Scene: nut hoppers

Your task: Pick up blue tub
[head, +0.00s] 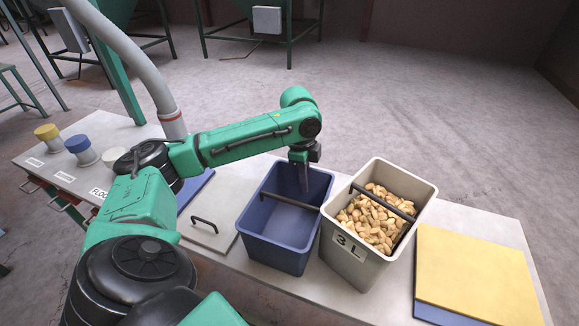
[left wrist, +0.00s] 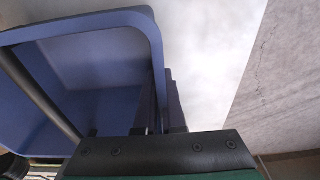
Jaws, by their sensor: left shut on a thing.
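The blue tub (head: 275,251) is at the middle of the table in the head view, upright, with a dark bar across its open top. Its visible inside is empty. My left gripper (head: 304,183) reaches down at the tub's far rim. In the left wrist view, the tub (left wrist: 100,62) fills the left side, and my left gripper (left wrist: 163,110) is shut on its wall, one finger inside and one outside. I cannot tell for sure whether its base touches the table. My right gripper is not in view.
A yellow board (head: 475,275) lies on the table (head: 495,223) at the right. A hose (head: 125,50) hangs at the left.

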